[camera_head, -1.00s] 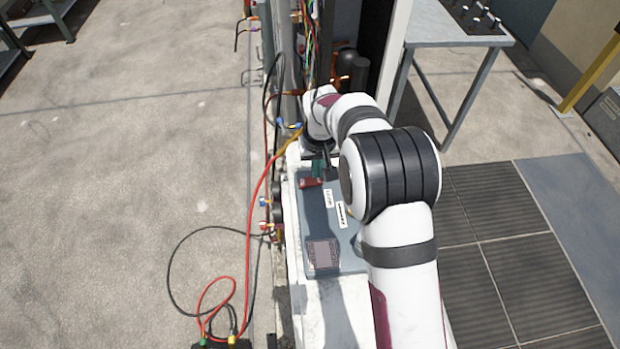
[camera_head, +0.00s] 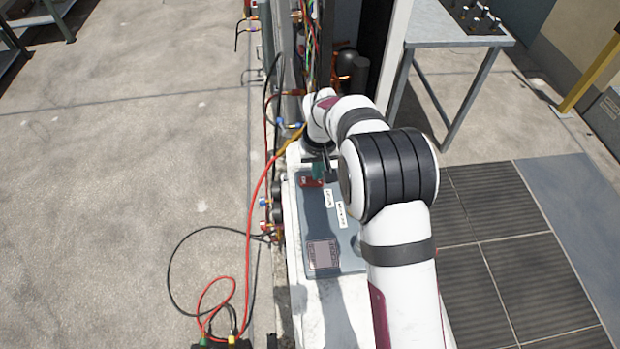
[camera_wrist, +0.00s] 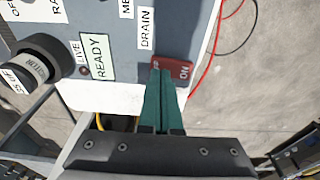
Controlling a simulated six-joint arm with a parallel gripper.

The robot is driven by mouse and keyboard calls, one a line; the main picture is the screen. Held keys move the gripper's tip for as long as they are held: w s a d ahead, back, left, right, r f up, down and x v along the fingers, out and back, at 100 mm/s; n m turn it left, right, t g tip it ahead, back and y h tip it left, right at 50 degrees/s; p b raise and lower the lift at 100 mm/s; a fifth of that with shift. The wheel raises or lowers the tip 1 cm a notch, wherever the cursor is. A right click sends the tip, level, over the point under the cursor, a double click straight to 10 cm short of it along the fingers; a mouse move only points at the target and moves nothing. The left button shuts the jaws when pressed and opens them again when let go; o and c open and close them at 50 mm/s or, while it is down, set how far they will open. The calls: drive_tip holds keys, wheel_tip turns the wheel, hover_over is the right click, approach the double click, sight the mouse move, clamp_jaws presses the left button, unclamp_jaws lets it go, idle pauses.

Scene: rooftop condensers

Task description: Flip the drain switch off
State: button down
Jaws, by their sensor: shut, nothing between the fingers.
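The drain switch is a red rocker (camera_wrist: 188,73) on the grey control panel (camera_wrist: 113,14), beside the label "DRAIN" (camera_wrist: 146,28) in the wrist view. "ON" is readable on its right end; its left end is partly covered by my fingertips. My gripper (camera_wrist: 158,72) has green fingers, shut together and empty, with the tips over the left end of the switch. I cannot tell whether they touch it or which way the rocker is tilted. In the head view the red switch (camera_head: 309,183) is at the panel's far end, with my gripper (camera_head: 319,174) just over it.
A black rotary knob (camera_wrist: 42,62) and a "READY" label (camera_wrist: 95,56) are on the panel at left in the wrist view. Red and black hoses (camera_head: 262,175) run along the panel's left side in the head view. A grey table (camera_head: 450,28) stands behind at right.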

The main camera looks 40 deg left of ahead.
wheel_tip(320, 180, up, 6)
drive_tip(key=shift+r, duration=0.25)
idle(0.5)
drive_tip(key=d+r+m, duration=0.2)
drive_tip(key=d+r, duration=0.2)
drive_tip(key=d, duration=0.3)
drive_tip(key=d+r+m, duration=0.2)
drive_tip(key=d+r, duration=0.2)
drive_tip(key=d, duration=0.3)
drive_tip(key=s+d+r+m+g, duration=0.1)
drive_tip(key=s+d+r+m, duration=0.2)
drive_tip(key=d, duration=0.4)
drive_tip(key=s+d+r+m, duration=0.1)
drive_tip(key=s+d+m, duration=0.1)
drive_tip(key=s+d, duration=0.4)
drive_tip(key=s+d+f+m, duration=0.2)
drive_tip(key=s+d+m, duration=0.3)
drive_tip(key=s, duration=0.8)
drive_tip(key=d, duration=0.3)
drive_tip(key=shift+s+d+f+m+y, duration=0.15)
drive_tip(key=shift+s+f+m+y, duration=0.1)
drive_tip(key=shift+m+y, duration=0.05)
